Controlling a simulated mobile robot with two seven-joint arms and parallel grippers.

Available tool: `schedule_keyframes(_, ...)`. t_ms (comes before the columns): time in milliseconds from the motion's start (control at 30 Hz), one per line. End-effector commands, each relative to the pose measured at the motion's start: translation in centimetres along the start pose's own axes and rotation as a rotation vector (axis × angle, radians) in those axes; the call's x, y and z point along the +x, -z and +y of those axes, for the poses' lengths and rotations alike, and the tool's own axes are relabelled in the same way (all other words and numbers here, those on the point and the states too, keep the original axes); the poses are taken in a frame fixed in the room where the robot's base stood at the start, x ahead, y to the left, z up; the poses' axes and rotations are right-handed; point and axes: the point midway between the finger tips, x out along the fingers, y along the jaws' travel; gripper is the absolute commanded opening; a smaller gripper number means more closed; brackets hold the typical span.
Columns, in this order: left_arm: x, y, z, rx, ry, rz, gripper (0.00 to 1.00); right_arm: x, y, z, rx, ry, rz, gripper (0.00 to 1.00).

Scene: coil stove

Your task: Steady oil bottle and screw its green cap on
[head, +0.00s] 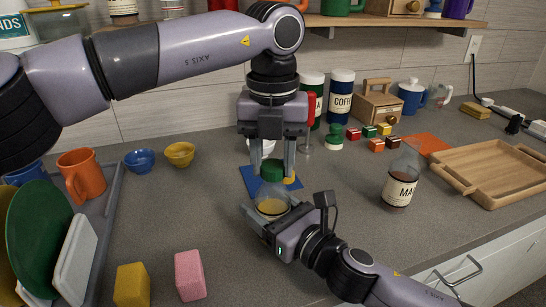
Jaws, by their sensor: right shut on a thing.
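The oil bottle (272,207), clear with yellow oil low inside, stands upright on the counter. Its green cap (272,170) shows at the top of the bottle; I cannot tell whether it is threaded on. My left gripper (272,174) points straight down from above, with its fingers spread on either side of the cap. My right gripper (270,212) comes in low from the right and is shut on the bottle's lower body. It hides part of the bottle's base.
A blue mat (250,183) lies behind the bottle. A labelled bottle (399,184) and a wooden tray (490,166) stand to the right. Yellow (131,285) and pink (190,275) blocks lie front left, beside a dish rack (105,215). Canisters stand behind.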

Motion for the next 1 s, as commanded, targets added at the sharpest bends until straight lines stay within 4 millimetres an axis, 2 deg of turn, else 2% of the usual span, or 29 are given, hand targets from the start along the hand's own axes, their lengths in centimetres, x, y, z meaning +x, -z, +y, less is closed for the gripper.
schedule_keyframes(167,-0.01,0.0,-0.01,0.026,0.0,0.0,0.04,0.0,-0.01,0.0,-0.001,0.0,0.0,0.0)
schedule_keyframes(267,0.01,0.02,-0.01,0.122,0.001,0.001,0.04,0.0,-0.01,0.0,-0.001,0.0,0.0,0.0)
schedule_keyframes(1000,0.06,0.02,-0.01,1.338,0.002,0.0,0.04,0.0,-0.01,0.01,-0.001,0.0,0.0,0.0)
